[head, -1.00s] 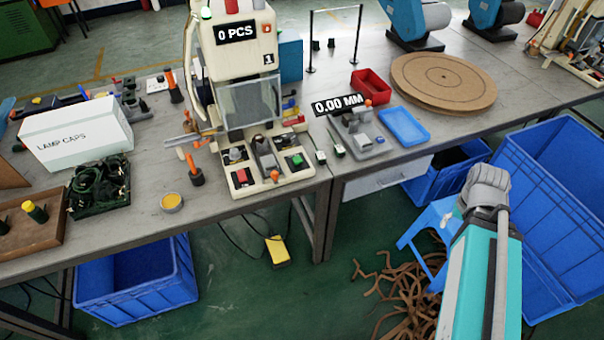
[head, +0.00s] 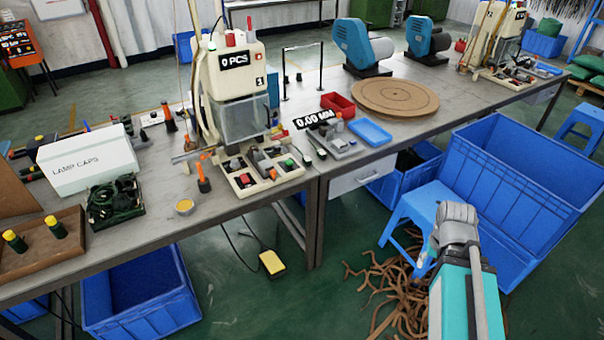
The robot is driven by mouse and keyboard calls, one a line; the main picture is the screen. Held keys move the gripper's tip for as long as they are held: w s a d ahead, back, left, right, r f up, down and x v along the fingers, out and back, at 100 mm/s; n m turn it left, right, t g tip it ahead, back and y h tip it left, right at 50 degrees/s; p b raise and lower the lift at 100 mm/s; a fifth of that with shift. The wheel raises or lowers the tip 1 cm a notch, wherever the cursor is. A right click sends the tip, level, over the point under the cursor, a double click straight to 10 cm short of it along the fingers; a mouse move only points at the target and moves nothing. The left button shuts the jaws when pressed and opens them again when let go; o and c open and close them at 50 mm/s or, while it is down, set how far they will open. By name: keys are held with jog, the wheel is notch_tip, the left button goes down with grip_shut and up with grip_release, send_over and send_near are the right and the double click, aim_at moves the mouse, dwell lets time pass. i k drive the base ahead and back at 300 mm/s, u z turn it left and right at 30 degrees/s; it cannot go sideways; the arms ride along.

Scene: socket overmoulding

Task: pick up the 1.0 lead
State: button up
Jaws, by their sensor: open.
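I cannot single out the 1.0 lead by any label. Dark coiled leads (head: 118,192) lie in a dark green tray (head: 120,212) on the left bench, in front of the white LAMP CAPS box (head: 84,160). My teal arm shows at the lower right, off the bench, over the floor side. Its fingers do not show, so my gripper is not in view.
Blue crates (head: 140,290), a blue stool (head: 416,212), brown scraps (head: 385,292) and a yellow pedal (head: 272,263) are on the floor.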

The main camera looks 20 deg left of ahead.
aim_at(306, 160)
jog(key=k, duration=0.35)
jog(key=u, duration=1.45)
jog(key=i, duration=1.3)
jog(key=u, duration=0.05)
